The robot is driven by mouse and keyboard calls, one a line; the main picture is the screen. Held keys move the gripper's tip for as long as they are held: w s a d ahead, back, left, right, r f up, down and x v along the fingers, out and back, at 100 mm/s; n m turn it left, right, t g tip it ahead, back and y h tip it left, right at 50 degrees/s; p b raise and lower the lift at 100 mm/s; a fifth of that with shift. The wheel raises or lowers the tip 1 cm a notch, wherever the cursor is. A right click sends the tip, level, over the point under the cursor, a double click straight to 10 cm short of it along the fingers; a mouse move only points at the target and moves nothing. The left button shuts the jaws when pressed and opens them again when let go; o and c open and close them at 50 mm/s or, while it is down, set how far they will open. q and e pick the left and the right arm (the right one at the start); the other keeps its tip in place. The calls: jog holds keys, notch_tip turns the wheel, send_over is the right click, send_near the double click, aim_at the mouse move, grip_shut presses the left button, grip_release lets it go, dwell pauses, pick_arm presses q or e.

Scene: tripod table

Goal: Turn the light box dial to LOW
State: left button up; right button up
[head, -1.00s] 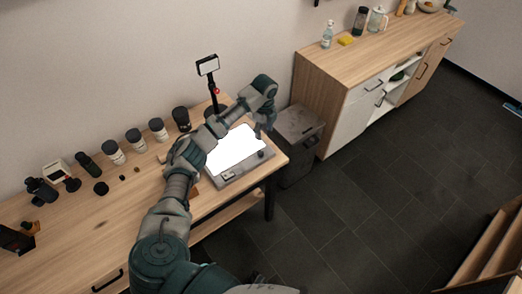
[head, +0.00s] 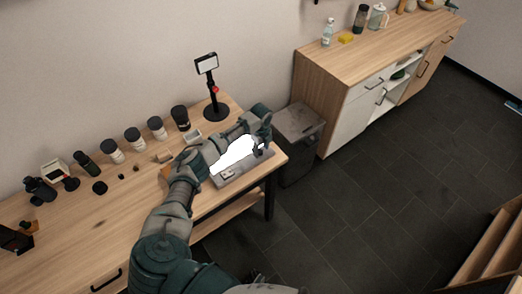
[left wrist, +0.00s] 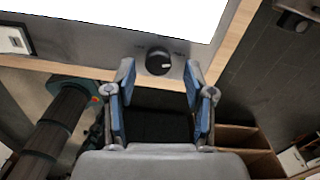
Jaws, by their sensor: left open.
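The light box (head: 236,158) lies on the wooden table with its panel lit bright white; it also shows in the left wrist view (left wrist: 95,48). Its black round dial (left wrist: 158,61) sits on the grey front strip, with a light pointer mark and small labels too blurred to read. My left gripper (left wrist: 160,75) is open, its blue-padded fingers on either side of the dial in the picture. I see no clear contact with the dial. In the head view the left gripper (head: 260,148) is over the box's right front corner and the dial is hidden or too small to tell.
A small phone stand (head: 214,88) stands behind the box. A grey bin (head: 299,130) stands right of the table, beside a wooden cabinet (head: 325,90). A switch (left wrist: 14,40) is on the box's strip.

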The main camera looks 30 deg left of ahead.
pick_arm(q)
jog(key=shift+f, duration=0.45)
jog(key=shift+a+f, duration=0.1)
jog(key=shift+a, duration=0.3)
jog(key=shift+c, duration=0.5)
jog(key=c, duration=0.8)
grip_shut()
jog(key=shift+d, duration=0.2)
pick_arm(e)
jog(key=shift+s+a+r, duration=0.15)
jog(key=shift+s+a, duration=0.1)
